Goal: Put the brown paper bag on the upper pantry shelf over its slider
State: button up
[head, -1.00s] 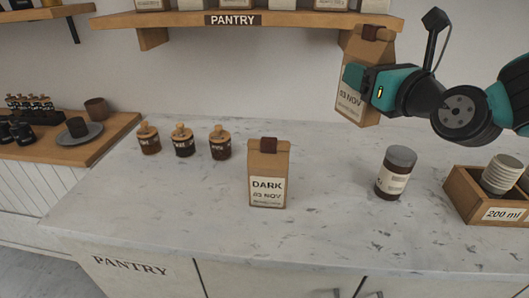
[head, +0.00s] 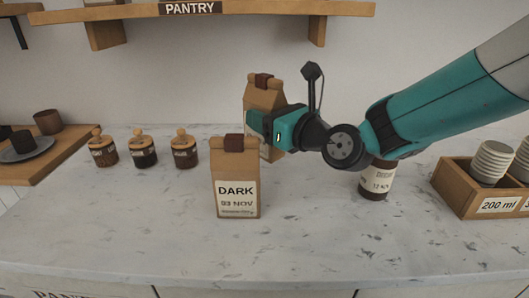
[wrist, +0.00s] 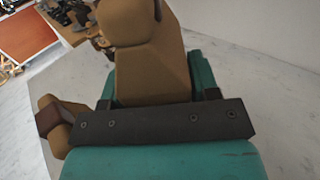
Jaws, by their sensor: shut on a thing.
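My gripper (head: 266,126) is shut on a brown paper bag (head: 264,92) with a dark clip at its top, upright, behind and to the right of a second bag. The gripper and a front bag hide its lower part, so I cannot tell if it touches the counter. The held bag (wrist: 150,70) also fills the upper middle of the wrist view. The second brown bag (head: 236,165), labelled DARK 03 NOV, stands on the counter; part of it shows at lower left in the wrist view (wrist: 62,125). The pantry shelf (head: 260,9) is cut off by the picture top; no slider shows.
Several corked jars (head: 143,150) stand left on the marble counter (head: 330,240). A dark labelled jar (head: 376,182) stands right, partly behind my arm. A wooden crate (head: 460,203) with cups is at far right. A shelf bracket (head: 317,30) hangs at the back. The front counter is clear.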

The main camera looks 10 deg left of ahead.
aim_at(267, 147)
jog(key=shift+f+b, duration=0.65)
jog(key=shift+f, duration=2.9)
jog(key=shift+f, duration=0.2)
jog(key=o, duration=1.2)
jog(key=shift+c, duration=0.2)
jog(key=shift+r, duration=0.1)
